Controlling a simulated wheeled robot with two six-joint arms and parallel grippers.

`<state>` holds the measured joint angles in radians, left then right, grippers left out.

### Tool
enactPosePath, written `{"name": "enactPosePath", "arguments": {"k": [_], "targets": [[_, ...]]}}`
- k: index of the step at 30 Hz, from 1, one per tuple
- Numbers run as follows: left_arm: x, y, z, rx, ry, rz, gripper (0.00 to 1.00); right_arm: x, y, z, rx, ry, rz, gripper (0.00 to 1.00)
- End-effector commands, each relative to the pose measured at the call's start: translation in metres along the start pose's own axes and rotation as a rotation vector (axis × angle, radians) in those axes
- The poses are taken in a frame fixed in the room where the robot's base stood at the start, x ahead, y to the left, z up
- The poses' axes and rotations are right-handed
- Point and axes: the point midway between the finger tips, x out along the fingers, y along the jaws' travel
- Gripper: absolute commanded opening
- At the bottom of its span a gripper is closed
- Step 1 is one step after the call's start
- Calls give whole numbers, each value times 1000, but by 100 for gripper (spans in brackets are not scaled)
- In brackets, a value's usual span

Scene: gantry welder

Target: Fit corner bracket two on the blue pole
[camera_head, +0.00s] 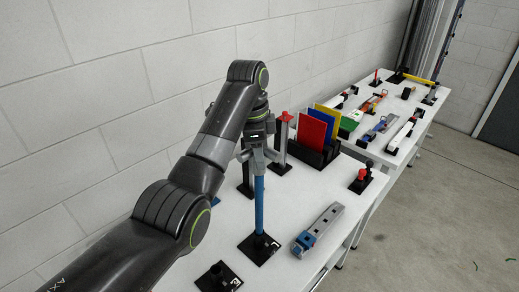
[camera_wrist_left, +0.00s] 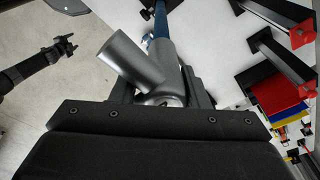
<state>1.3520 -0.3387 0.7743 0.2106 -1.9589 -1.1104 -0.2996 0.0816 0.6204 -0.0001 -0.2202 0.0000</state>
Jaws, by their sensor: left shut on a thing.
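The blue pole (camera_head: 259,205) stands upright on a black base plate (camera_head: 258,248) on the white table. My left gripper (camera_head: 258,150) is at the pole's top, shut on a grey corner bracket (camera_head: 244,156). In the left wrist view the bracket (camera_wrist_left: 130,65) has a tube slanting up and left, and another part in line with the blue pole (camera_wrist_left: 160,22). Bracket and pole meet in both views, but how far the bracket sits over the pole's end is hidden. My right gripper (camera_wrist_left: 66,46) shows small at the left of the wrist view, open and empty.
A grey bar with a blue end (camera_head: 318,229) lies right of the pole. A numbered black base (camera_head: 218,278) is in front. Behind are a red-topped post (camera_head: 282,140) and a rack of coloured panels (camera_head: 312,132). A red part on a black stand (camera_head: 361,179) is near the right edge.

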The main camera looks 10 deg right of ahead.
Motion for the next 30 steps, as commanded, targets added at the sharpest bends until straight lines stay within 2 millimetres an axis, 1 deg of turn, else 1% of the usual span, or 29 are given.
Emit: {"name": "enactPosePath", "arguments": {"k": [5,6,11,26,30], "targets": [[8,0,1,0,0,0,11,4,-1,0,0,0,0,55],[7,0,1,0,0,-1,45,3,-1,0,0,0,0,55],[6,0,1,0,0,-1,66,3,-1,0,1,0,-1,55],[7,0,1,0,0,0,67,3,-3,1,1,0,-3,55],[-2,0,0,0,-1,-1,67,-2,-2,0,1,0,-3,55]]}}
